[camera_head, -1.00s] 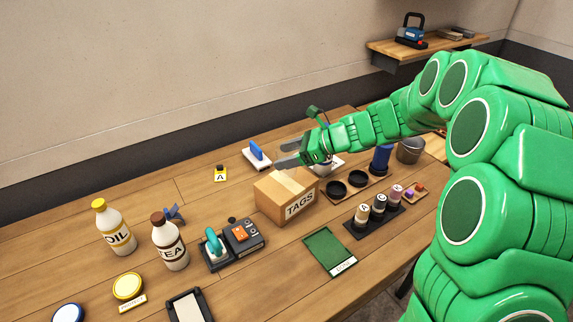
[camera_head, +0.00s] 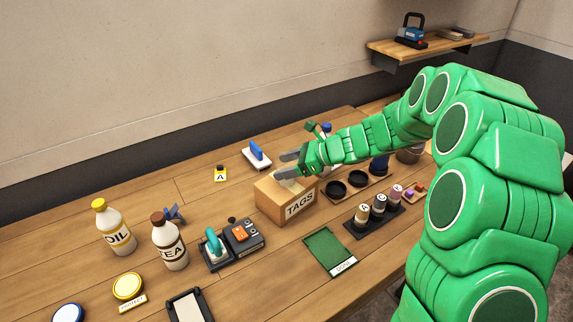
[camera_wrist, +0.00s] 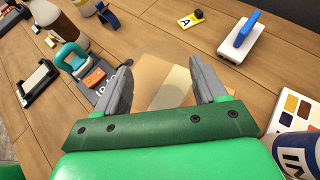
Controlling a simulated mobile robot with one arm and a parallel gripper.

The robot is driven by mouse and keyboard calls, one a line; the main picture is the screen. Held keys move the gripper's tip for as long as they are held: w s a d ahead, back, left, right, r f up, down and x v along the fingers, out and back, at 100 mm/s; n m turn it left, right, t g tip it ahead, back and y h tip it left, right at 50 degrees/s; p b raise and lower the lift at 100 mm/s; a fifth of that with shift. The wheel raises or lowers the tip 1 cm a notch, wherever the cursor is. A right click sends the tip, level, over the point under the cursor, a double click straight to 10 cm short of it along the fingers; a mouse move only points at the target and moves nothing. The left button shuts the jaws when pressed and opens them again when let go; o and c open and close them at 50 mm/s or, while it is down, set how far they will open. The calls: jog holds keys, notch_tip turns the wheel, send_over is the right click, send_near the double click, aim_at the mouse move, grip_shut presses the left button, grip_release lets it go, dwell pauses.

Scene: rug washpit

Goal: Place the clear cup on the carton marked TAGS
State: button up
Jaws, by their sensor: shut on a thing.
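The carton marked TAGS (camera_head: 270,203) stands closed and upright on the bench, its label facing the front. My gripper (camera_head: 287,164) is over the carton's top, its two fingers apart around the clear cup. In the wrist view the clear cup (camera_wrist: 160,68) shows only as a faint round outline between the fingertips of my gripper (camera_wrist: 161,66). The carton top with its pale tape strip (camera_wrist: 176,88) shows through and below the cup. The cup is hard to make out in the head view. I cannot tell whether its base touches the carton.
A black tray of spools (camera_head: 375,217) and a green tray (camera_head: 328,250) lie right and in front of the carton. A switch box (camera_head: 243,236) stands left. A blue-handled white block (camera_head: 257,155) lies behind. Oil (camera_head: 115,230) and tea (camera_head: 169,245) bottles stand farther left.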

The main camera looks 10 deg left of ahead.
jog(key=o, duration=1)
jog(key=shift+r, duration=0.2)
jog(key=v, duration=1.2)
jog(key=shift+f, duration=0.1)
